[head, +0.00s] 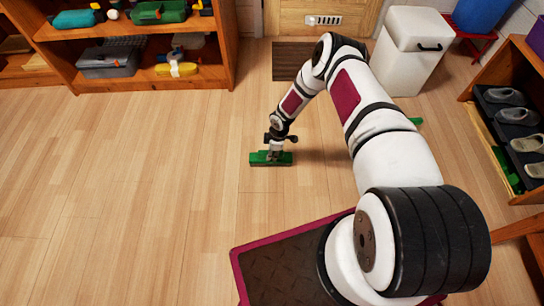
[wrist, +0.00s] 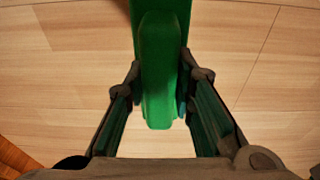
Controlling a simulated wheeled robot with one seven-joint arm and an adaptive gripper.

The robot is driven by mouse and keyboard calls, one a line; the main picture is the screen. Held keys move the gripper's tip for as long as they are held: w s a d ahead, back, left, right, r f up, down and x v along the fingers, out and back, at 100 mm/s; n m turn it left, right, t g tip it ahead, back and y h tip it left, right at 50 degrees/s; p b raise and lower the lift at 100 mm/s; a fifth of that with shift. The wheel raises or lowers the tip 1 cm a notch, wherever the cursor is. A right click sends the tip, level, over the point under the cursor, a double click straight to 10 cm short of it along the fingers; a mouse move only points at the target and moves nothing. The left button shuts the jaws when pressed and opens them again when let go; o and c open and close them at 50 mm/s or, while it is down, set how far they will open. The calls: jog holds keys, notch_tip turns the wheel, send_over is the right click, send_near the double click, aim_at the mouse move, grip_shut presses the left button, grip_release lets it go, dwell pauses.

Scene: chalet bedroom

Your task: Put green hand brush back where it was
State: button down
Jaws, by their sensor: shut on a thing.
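The green hand brush (head: 258,159) is below my gripper (head: 275,152) in the head view, over the wooden floor, lying roughly level. Whether it touches the floor or hangs just above it I cannot tell. In the wrist view the brush (wrist: 160,45) runs from the top edge down between the two fingers of my gripper (wrist: 160,85), which is shut on it. Its far end is cut off by the frame.
A shelf (head: 150,82) with boxes and tools stands at back left. A white bin (head: 405,60) and dark doormat (head: 291,60) are at the back. A shoe rack (head: 481,117) stands right. A green thing (head: 416,121) shows partly behind my arm. The left floor is clear.

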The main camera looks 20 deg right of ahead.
jog(key=shift+f, duration=0.4)
jog(key=shift+f, duration=0.1)
jog(key=c, duration=1.4)
grip_release()
jog(key=shift+o, duration=0.2)
